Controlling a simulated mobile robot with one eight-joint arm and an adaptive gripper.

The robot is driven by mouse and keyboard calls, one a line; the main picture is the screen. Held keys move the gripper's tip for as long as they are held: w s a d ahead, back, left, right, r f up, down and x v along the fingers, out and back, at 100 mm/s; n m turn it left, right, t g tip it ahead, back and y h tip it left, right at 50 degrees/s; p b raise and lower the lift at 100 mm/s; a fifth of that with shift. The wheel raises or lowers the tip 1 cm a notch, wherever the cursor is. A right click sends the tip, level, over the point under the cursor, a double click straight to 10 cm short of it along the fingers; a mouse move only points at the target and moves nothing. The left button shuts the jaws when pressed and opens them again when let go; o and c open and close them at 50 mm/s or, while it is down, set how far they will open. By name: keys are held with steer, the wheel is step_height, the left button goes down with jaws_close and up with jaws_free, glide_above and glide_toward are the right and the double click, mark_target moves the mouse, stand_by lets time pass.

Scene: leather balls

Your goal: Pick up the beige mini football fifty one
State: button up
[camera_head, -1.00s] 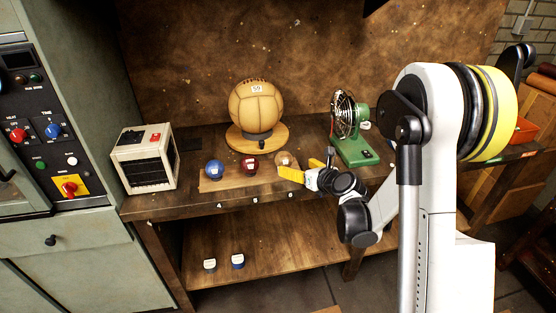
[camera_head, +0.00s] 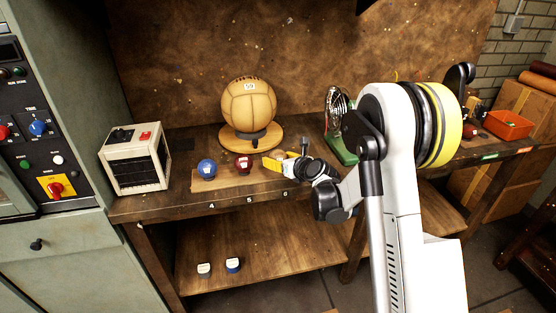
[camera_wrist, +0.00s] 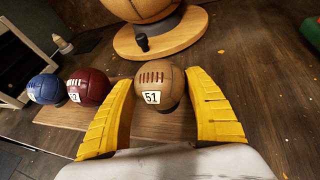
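The beige mini football fifty one (camera_wrist: 159,86) shows in the wrist view, with brown lacing and a white label reading 51. It sits at the right end of a wooden board (camera_wrist: 120,122). My gripper (camera_wrist: 160,88) is open, its yellow fingers on either side of the ball. A gap shows left of the ball; the right finger is close to it, and I cannot tell whether it touches. In the head view my gripper (camera_head: 281,162) is at the board's right end, and the ball is mostly hidden there by the fingers and wrist.
A dark red ball (camera_wrist: 88,86) and a blue ball (camera_wrist: 45,88) sit left on the board. Behind is a large tan ball (camera_head: 248,104) on a round wooden stand (camera_head: 236,143). A green fan (camera_head: 340,150) stands close right, and a white box heater (camera_head: 135,160) left.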

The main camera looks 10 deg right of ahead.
steer(key=c, duration=0.7)
steer(key=shift+r, duration=0.1)
